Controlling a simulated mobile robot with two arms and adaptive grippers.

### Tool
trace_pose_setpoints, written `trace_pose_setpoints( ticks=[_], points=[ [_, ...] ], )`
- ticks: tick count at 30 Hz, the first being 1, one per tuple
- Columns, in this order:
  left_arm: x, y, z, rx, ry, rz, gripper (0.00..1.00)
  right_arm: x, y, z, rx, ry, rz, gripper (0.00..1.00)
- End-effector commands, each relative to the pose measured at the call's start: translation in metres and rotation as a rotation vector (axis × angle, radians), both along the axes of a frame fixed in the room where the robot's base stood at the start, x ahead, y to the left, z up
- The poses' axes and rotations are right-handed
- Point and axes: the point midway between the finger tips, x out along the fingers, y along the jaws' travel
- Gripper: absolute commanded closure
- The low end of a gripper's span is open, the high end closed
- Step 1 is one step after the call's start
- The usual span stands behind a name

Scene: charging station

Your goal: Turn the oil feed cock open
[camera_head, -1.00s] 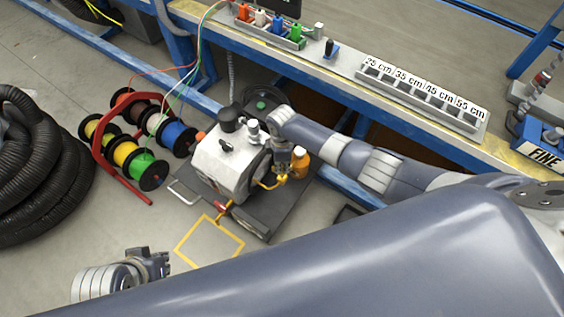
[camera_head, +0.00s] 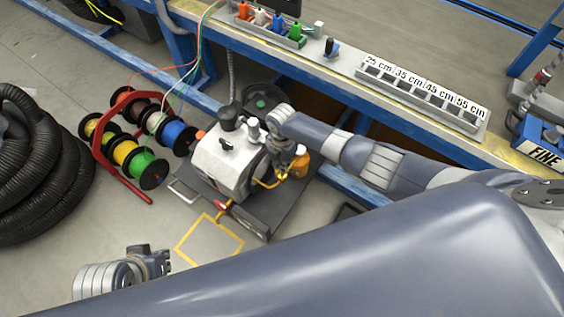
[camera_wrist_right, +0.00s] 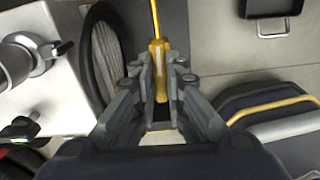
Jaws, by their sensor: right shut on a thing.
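The oil unit is a white-and-grey machine (camera_head: 222,170) on a dark base plate in the head view. A yellow pipe (camera_head: 268,184) comes off its right side. My right gripper (camera_head: 282,177) is beside the machine at that pipe's end. In the right wrist view, the right gripper (camera_wrist_right: 160,75) is shut on a yellow lever (camera_wrist_right: 157,52), which I take for the oil feed cock's handle; the fingers hide part of it. The cock's body is not clearly visible. My left gripper (camera_head: 158,264) hangs empty above the floor at lower left; its finger gap is unclear.
An orange bottle (camera_head: 299,168) stands close behind the right gripper, partly hidden. A red rack of cable spools (camera_head: 100,155) and a black hose coil (camera_head: 35,165) are on the left. A workbench (camera_head: 340,78) runs behind. Floor marked by a yellow square (camera_head: 190,232) is clear.

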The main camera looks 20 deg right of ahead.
Motion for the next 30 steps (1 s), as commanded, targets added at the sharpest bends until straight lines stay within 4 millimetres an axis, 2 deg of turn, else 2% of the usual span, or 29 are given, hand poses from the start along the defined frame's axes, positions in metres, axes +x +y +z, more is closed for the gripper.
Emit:
trace_pose_setpoints(
  ticks=[9, 22, 23, 25, 30],
  points=[
    [-0.0028, 0.0001, 0.0025, -0.001, 0.000, 0.001, 1.00, -0.0001, 0.0000, -0.0001, 0.000, 0.000, 0.083, 1.00],
    [-0.0033, 0.0006, 0.0009, 0.000, 0.004, 0.002, 1.00, -0.0002, 0.0001, -0.0001, 0.000, 0.000, 0.093, 1.00],
    [-0.0033, 0.0006, 0.0008, 0.000, 0.004, 0.002, 1.00, -0.0002, 0.0001, -0.0001, 0.000, 0.000, 0.093, 0.86],
    [-0.0033, 0.0006, 0.0008, 0.000, 0.004, 0.002, 1.00, -0.0001, 0.0002, -0.0001, 0.000, 0.000, 0.092, 0.70],
    [-0.0033, 0.0007, 0.0007, 0.000, 0.004, 0.002, 1.00, -0.0001, 0.0002, 0.0000, 0.000, 0.000, 0.091, 0.68]
  ],
)
